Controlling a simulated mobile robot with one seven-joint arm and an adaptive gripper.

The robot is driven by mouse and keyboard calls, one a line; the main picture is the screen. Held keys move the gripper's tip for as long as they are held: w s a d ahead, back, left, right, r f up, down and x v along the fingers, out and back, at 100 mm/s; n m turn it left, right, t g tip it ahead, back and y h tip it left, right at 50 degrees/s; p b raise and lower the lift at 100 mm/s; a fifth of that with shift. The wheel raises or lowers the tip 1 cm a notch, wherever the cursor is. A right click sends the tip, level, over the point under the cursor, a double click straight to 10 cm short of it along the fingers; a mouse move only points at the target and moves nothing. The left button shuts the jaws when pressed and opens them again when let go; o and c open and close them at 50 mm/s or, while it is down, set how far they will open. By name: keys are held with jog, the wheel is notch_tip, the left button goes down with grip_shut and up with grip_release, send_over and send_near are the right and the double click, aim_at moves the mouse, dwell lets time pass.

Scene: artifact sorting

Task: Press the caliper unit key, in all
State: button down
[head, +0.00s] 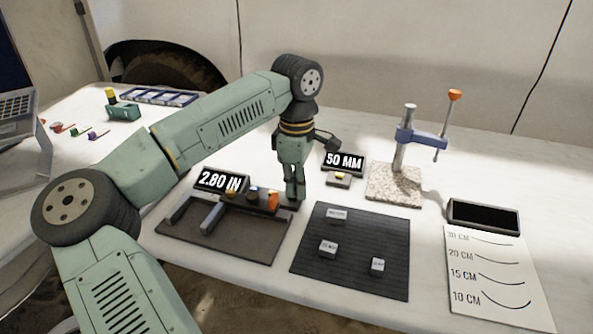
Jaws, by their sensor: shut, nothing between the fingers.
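The caliper (232,240) is a dark flat base with grey jaws, left of centre on the table. Its display (222,180) stands at its back edge and reads 2.80 IN. Small knobs or keys sit along its back bar, and an orange piece (273,201) stands near the right end. Which of these is the unit key I cannot tell. My gripper (293,202) points down, shut and empty, at the caliper's back right corner, just right of the orange piece. Whether its tips touch anything is not clear.
A second display (343,161) reads 50 MM behind my gripper. A dark mat (347,275) with three grey blocks lies front right of it. A stand on a granite base (395,188), a dark screen (484,215) and a length chart (495,275) are at right.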

jog(key=shift+f, duration=0.3)
